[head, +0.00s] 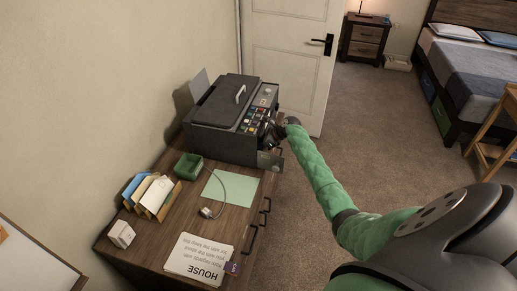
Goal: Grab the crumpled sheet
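I cannot make out a crumpled sheet for certain. A small white blocky object (121,234) sits at the desk's front left corner; I cannot tell whether it is crumpled paper. A dark printer-like machine (228,118) with colored buttons stands at the back of the desk, a grey sheet upright behind it. My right arm, with green sleeve, reaches in from the lower right. Its dark gripper (269,134) is at the machine's right side, close to a grey flap (269,161). The fingers blend into the dark machine, so their opening and anything between them are hidden. My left gripper is out of view.
The wooden desk (160,240) holds a green box (188,166), a rack of envelopes (152,195), a pale green sheet (231,187), a corded device (207,212) and printed papers (197,259). A white door (290,60) stands behind. Carpet right of the desk is clear.

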